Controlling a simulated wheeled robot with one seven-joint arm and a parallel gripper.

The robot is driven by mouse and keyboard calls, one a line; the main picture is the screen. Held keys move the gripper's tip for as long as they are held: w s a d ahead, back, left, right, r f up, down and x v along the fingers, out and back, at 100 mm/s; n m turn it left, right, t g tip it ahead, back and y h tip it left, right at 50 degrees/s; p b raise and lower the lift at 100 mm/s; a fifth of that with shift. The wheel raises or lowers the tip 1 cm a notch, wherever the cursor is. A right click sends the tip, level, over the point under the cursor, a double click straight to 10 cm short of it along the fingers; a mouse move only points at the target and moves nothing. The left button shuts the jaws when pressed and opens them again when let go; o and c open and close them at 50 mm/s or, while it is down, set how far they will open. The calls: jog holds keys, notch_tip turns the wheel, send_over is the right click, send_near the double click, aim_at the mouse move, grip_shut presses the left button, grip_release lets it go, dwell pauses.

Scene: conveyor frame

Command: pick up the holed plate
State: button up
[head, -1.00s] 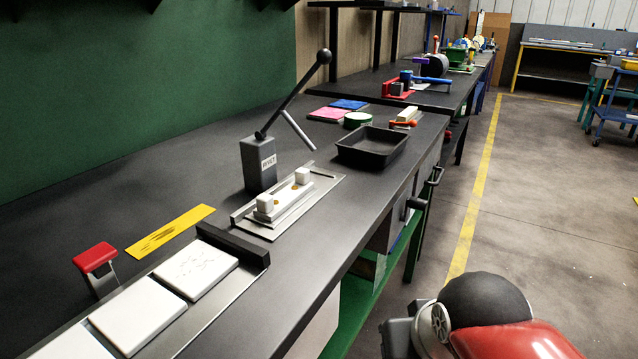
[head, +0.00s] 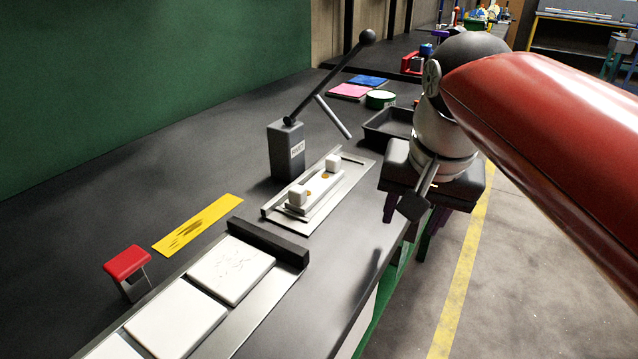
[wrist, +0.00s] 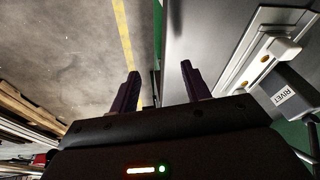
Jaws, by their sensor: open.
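A pale narrow plate (head: 318,188) with two orange-ringed spots, which look like its holes, lies in a metal fixture (head: 284,222) beside the rivet press. A white block stands at each end of the plate. The plate also shows at the upper right of the wrist view (wrist: 275,60). My gripper (head: 414,214) hangs to the right of the plate, over the bench's front edge. In the wrist view its two purple fingers (wrist: 158,75) are apart with nothing between them, and the plate lies outside them to the right.
The grey rivet press (head: 286,150) with its long lever stands just behind the fixture. A black tray (head: 378,130) is partly behind my arm. White square tiles (head: 230,270) lie on a rail in front, ending at a black stop (head: 268,243). A yellow strip (head: 198,224) lies left.

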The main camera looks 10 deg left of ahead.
jog(key=w+a+r+m+g, duration=0.15)
jog(key=w+a+r, duration=0.3)
jog(key=a, duration=0.45)
notch_tip(320, 180, up, 3)
jog(key=g, duration=0.2)
send_over(296, 189)
jog(key=shift+s+d+m+h, duration=0.1)
jog(key=shift+d+m+h, duration=0.15)
jog(key=shift+m, duration=0.2)
jog(key=shift+a, duration=0.25)
jog(key=shift+f, duration=0.45)
jog(key=shift+f+b, duration=0.7)
jog(key=shift+f, duration=2.7)
jog(key=shift+c, duration=0.5)
grip_shut()
